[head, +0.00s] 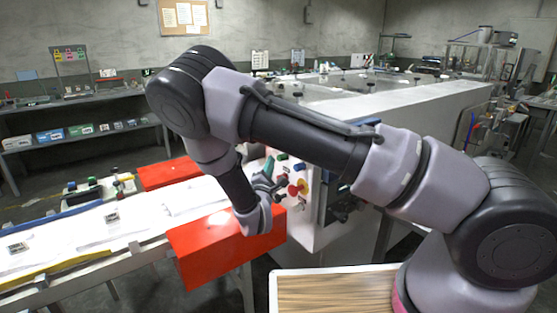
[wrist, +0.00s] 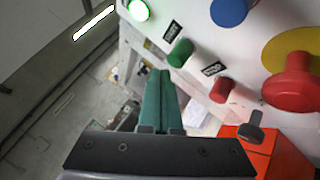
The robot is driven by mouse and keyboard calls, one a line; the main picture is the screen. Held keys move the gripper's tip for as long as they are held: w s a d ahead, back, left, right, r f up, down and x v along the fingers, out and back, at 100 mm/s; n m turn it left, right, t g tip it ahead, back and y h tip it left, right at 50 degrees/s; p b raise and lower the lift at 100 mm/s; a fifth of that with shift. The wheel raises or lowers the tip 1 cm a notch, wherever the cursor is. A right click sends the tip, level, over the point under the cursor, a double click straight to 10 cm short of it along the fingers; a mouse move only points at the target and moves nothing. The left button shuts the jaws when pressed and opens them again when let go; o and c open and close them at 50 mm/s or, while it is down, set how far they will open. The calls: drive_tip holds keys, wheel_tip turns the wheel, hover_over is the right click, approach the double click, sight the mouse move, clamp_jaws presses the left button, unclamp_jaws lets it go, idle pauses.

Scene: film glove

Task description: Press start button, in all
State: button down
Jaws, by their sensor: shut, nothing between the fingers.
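The control panel (wrist: 195,25) is white and carries several coloured buttons. A green button (wrist: 181,53) with a small black label sits at its left side; the label is too small to read. A red button (wrist: 222,90) is below it. My gripper (wrist: 158,75) has teal fingers pressed together with nothing between them. The fingertips lie left of and below the green button in the wrist view, apart from it in the picture; the depth gap is unclear. In the head view my gripper (head: 269,166) is at the panel (head: 310,205), partly hiding it.
A green lamp (wrist: 138,10) glows on the panel. A blue button (wrist: 229,11), a large red mushroom button (wrist: 292,86) on yellow and a black knob (wrist: 251,131) are close by. Red guard boxes (head: 226,245) and a conveyor (head: 85,235) lie left of the panel.

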drive_tip(key=shift+d, duration=0.1)
idle(0.3)
drive_tip(key=shift+w+d, duration=0.2)
drive_tip(key=shift+d, duration=0.05)
drive_tip(key=shift+w+d, duration=0.25)
drive_tip(key=shift+d, duration=0.15)
idle(0.7)
idle(0.3)
drive_tip(key=shift+s+a, duration=0.45)
drive_tip(key=shift+a, duration=0.25)
drive_tip(key=shift+a, duration=0.15)
drive_tip(key=s+a, duration=0.1)
drive_tip(key=a, duration=0.1)
drive_tip(key=s+a, duration=0.1)
drive_tip(key=a, duration=0.1)
drive_tip(key=shift+s, duration=0.4)
